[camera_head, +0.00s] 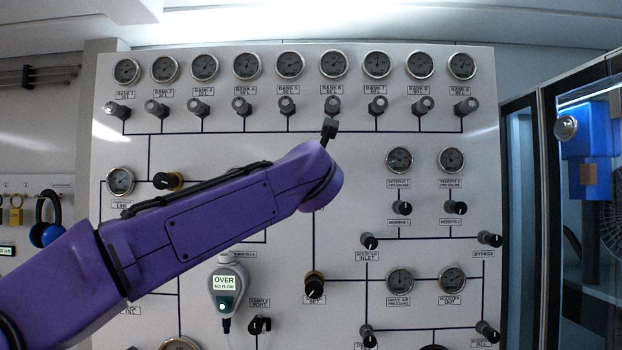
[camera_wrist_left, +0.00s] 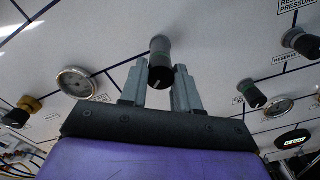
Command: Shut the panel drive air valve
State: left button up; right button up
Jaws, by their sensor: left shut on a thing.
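My left arm crosses the head view from the left, and its purple wrist hides its gripper and what lies behind it. In the left wrist view, my left gripper (camera_wrist_left: 161,76) is shut on a grey and black valve knob (camera_wrist_left: 159,62) that stands out from the panel. Its two fingers lie on either side of the knob; its label is not visible, so I cannot tell which valve it is. The white panel (camera_head: 470,330) carries a drive air pressure gauge (camera_head: 400,281). A knob (camera_head: 368,336) stands below that gauge, its label cut off. My right gripper is not in view.
A row of gauges and bank knobs (camera_head: 332,105) runs along the panel's top. Booster inlet (camera_head: 369,241) and bypass (camera_head: 489,239) knobs stick out right of my arm. A handheld meter (camera_head: 225,290) reading "OVER NO FLOW" hangs below it. A glass-fronted cabinet stands right.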

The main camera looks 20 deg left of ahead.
pick_arm(q)
jog(key=m, duration=2.5)
jog(key=shift+m, duration=0.3)
grip_shut()
jog(key=o, duration=1)
grip_release()
jog(key=shift+o, duration=0.2)
jog(key=shift+r, duration=0.1)
jog(key=shift+s, duration=0.1)
